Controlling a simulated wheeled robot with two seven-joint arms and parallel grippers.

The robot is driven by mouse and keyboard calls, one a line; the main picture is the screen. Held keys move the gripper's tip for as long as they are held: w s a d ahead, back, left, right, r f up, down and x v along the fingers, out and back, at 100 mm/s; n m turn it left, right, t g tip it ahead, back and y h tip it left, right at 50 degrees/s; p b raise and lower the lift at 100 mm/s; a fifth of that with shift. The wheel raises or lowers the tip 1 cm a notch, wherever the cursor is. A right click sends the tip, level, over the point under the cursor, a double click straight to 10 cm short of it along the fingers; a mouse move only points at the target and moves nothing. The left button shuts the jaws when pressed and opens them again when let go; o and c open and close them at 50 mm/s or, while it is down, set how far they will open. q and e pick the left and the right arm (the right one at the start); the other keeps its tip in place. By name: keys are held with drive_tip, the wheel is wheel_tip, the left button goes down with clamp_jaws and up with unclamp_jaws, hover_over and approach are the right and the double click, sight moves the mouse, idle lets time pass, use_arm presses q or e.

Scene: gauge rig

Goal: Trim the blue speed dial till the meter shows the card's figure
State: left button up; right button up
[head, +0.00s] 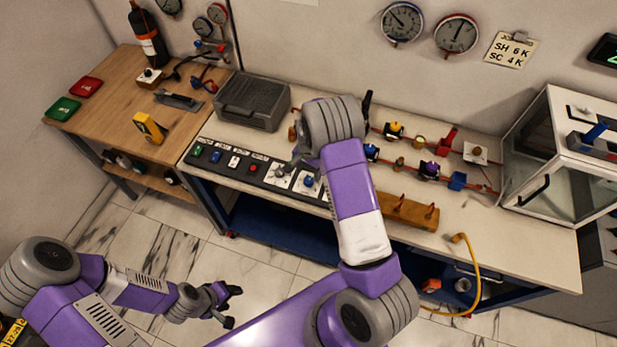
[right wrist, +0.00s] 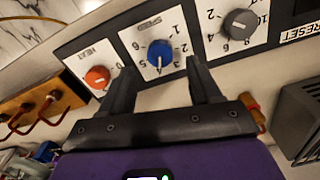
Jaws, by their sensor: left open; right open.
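The blue speed dial (right wrist: 160,53) sits on a white numbered plate in the right wrist view; its white pointer mark points down in the picture. In the head view the dial (head: 309,181) is on the bench-front panel. My right gripper (right wrist: 158,72) is open, its fingers either side of and just short of the dial, with nothing between them. In the head view my right gripper (head: 291,163) is partly hidden by its arm. The job card (head: 511,52) reads "SH 6 K, SC 4 K". A dark display (head: 603,50) with green figures is cut off at the right edge. My left gripper (head: 231,305) is open and empty over the floor.
An orange-red heat dial (right wrist: 97,77) and a grey dial (right wrist: 240,24) flank the blue one. A grey case (head: 252,102) stands behind the panel. Round gauges (head: 402,22) hang on the wall. Coloured valves (head: 430,170) and a glass-fronted cabinet (head: 545,150) stand to the right.

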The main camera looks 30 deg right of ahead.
sight(309, 180)
drive_tip(key=shift+f, duration=2.35)
drive_tip(key=shift+c, duration=0.3)
drive_tip(key=c, duration=1)
